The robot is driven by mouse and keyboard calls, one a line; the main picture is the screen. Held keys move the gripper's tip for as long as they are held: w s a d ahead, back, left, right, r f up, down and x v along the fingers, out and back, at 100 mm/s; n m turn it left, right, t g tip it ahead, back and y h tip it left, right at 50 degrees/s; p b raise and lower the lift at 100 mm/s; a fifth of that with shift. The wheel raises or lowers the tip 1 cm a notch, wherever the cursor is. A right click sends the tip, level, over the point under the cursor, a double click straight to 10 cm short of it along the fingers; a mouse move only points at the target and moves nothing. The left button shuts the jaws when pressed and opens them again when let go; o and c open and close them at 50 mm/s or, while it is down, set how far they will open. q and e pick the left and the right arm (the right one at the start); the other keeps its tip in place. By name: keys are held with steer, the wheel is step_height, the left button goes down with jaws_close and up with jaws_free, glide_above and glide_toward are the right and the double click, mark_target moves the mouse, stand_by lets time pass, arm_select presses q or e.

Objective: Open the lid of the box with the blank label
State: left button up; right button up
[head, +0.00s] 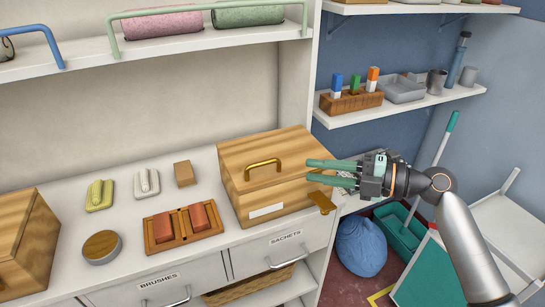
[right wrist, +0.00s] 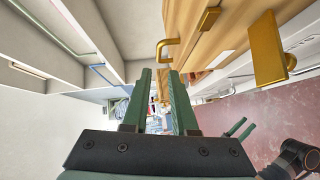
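The wooden box with the blank white label (head: 266,211) stands on the white counter, and its lid (head: 262,147) looks shut. A brass handle (head: 263,166) is on the lid's front part. A flat brass tab (head: 322,203) sticks out near the box's front right corner. My right gripper (head: 309,171) is open and empty beside the box's right side, fingers pointing left toward it. In the right wrist view the handle (right wrist: 165,47) is just beyond the fingertips (right wrist: 160,72), and the brass tab (right wrist: 267,50) is farther right.
Another wooden box (head: 28,245) stands at the left edge. Sponges (head: 99,195), a round tin (head: 102,247) and a wooden tray with red blocks (head: 151,231) lie left of the labelled box. A shelf (head: 430,100) with containers is at the back right.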

mark_target(266, 164)
steer(key=p+x, duration=0.2)
steer(key=x, duration=0.3)
steer(key=p+x, duration=0.2)
steer(key=x, duration=0.4)
steer(key=shift+a+r, duration=0.2)
steer(key=shift+a, duration=0.2)
steer(key=shift+w+a+f, duration=0.15)
steer(key=shift+w+a, duration=0.05)
steer(key=shift+a, duration=0.1)
jaws_close()
stand_by(0.6)
